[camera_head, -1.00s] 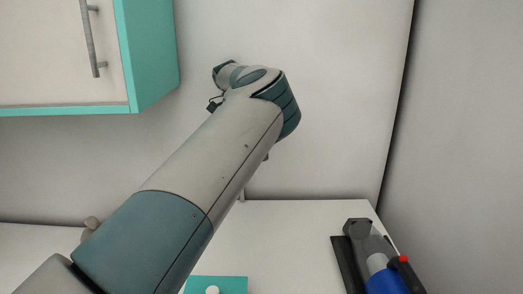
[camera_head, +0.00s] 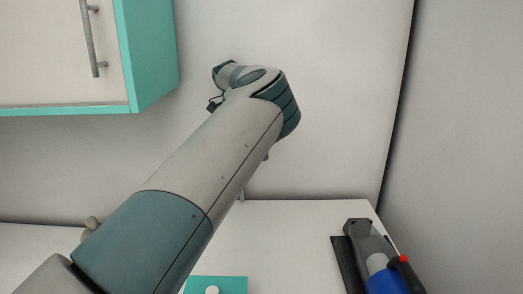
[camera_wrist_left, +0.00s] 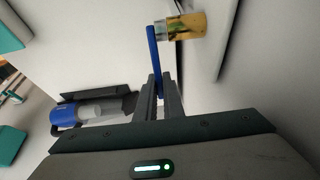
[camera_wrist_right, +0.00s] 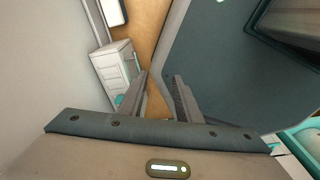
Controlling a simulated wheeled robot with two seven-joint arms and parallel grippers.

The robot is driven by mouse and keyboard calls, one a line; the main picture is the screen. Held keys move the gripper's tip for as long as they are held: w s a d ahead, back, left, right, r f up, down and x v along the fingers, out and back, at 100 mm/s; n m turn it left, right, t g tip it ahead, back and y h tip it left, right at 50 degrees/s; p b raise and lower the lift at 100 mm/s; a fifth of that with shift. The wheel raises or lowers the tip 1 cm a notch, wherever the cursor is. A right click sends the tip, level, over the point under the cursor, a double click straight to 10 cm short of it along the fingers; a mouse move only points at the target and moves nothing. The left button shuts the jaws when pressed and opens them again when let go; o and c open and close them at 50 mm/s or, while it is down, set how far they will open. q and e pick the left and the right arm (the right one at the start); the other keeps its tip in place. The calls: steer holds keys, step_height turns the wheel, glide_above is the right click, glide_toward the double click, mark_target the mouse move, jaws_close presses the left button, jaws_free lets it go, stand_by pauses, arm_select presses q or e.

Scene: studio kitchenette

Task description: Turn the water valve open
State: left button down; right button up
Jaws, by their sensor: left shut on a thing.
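The water valve shows in the left wrist view, with a brass-coloured body (camera_wrist_left: 187,27) at the wall and a long blue lever handle (camera_wrist_left: 153,48). My left gripper (camera_wrist_left: 160,80) is shut on the blue handle near its free end, with the handle between the two fingers. The valve body is beyond the fingertips, up and to the right. In the head view my left arm hides the valve and the gripper's fingers. My right gripper (camera_wrist_right: 160,78) is open and empty in the right wrist view, away from the valve.
A blue and grey device (camera_head: 380,262), perhaps a handheld vacuum, lies on the white counter (camera_head: 290,235) at right. A teal-edged wall cabinet (camera_head: 148,55) hangs upper left. A teal panel with a white knob (camera_head: 212,290) is at the bottom. Walls close the back and right.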

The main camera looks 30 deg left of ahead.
arm_select(q)
steer(key=shift+s+a+r+t+h+b, duration=0.2)
steer(key=shift+a+r+t+h+b, duration=0.35)
steer(key=shift+h, duration=0.45)
steer(key=shift+s+a+r+t+h, duration=0.1)
steer(key=shift+s+r+t+h, duration=0.05)
steer(key=shift+r+t+h, duration=0.5)
steer(key=c, duration=1.9)
jaws_free()
steer(key=shift+o, duration=0.2)
steer(key=shift+f, duration=0.1)
steer(key=shift+b, duration=0.35)
